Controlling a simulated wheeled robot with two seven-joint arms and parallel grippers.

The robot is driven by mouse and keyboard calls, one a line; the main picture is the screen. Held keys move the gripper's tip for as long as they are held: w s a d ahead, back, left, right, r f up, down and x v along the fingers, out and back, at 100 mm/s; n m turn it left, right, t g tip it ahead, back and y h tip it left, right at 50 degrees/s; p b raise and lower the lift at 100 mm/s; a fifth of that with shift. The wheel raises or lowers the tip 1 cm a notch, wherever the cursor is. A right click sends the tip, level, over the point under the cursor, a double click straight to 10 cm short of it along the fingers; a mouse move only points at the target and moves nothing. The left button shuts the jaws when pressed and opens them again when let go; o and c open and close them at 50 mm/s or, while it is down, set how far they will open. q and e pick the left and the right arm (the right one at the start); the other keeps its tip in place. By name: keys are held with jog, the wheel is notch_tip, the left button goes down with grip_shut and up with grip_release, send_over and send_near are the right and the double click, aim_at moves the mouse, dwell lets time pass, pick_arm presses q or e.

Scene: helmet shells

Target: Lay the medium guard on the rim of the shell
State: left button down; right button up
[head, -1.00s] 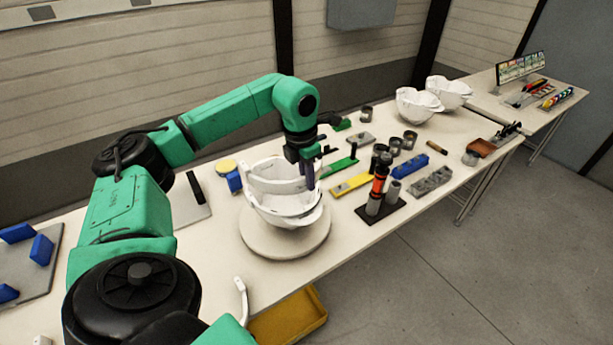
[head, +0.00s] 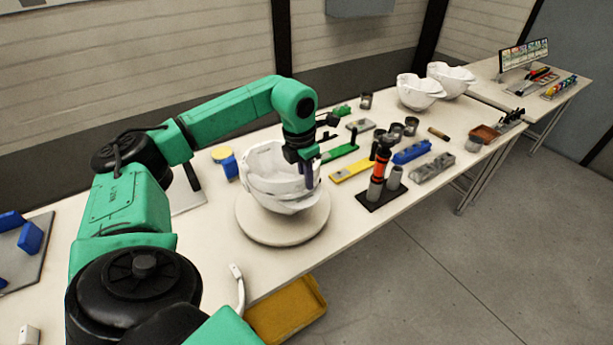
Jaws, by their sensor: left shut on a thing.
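The white helmet shell (head: 285,203) sits on a round pale stand (head: 255,229) near the table's front edge. My left gripper (head: 311,183) is at the shell's right side, pointing down, its fingers shut on the medium guard (head: 262,184). The guard is a white curved band spanning the shell's upper part. White on white, its edges blend with the shell, and I cannot tell whether it touches the rim. The gripper hides the guard's right end. My right gripper is not in view.
A dark stand with an orange-and-black tool (head: 378,172) rises just right of the shell. A yellow block (head: 352,170) and green piece (head: 340,152) lie behind it. A yellow bin (head: 290,312) is below the table edge.

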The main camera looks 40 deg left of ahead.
pick_arm(q)
jog(key=shift+f+b, duration=0.4)
jog(key=shift+f, duration=0.2)
jog(key=c, duration=0.8)
grip_release()
jog(key=r, duration=0.2)
jog(key=r+b, duration=0.1)
jog(key=r, duration=0.5)
jog(key=shift+s+a+r, duration=0.1)
jog(key=shift+s, duration=0.25)
jog(key=r, duration=0.4)
jog(key=s+r+p, duration=0.1)
jog(key=r, duration=0.1)
jog(key=shift+a+r, duration=0.1)
jog(key=shift+r, duration=0.1)
